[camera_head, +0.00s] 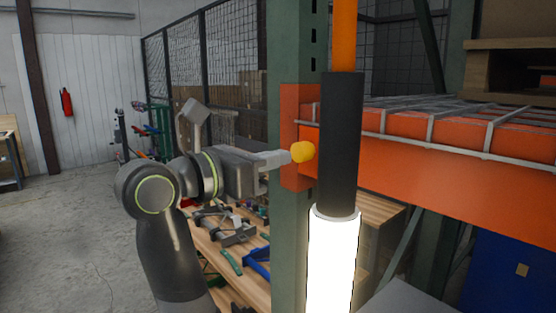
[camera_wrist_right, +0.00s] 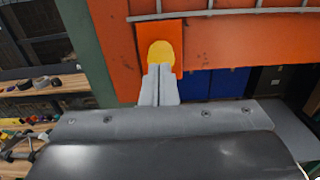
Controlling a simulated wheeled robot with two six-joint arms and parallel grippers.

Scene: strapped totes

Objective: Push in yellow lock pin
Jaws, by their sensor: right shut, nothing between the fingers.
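The yellow lock pin (camera_head: 303,151) sticks out of the orange end plate of the shelf beam (camera_head: 430,175), beside the green upright (camera_head: 287,240). In the right wrist view the pin (camera_wrist_right: 160,51) shows as a rounded yellow head on the orange plate. My right gripper (camera_head: 288,157) is shut and empty, with its fingertips at the pin's head. In the right wrist view the shut fingers (camera_wrist_right: 160,72) line up with the pin and overlap its lower edge. They look touching or nearly so; a small gap cannot be ruled out. My left gripper is not in view.
A vertical pole with a black sleeve (camera_head: 341,140) and a glowing white lower part (camera_head: 334,260) stands just right of the pin, nearer the camera. A wooden bench (camera_head: 205,245) with clamps and tools lies below my right arm. Open floor is at left.

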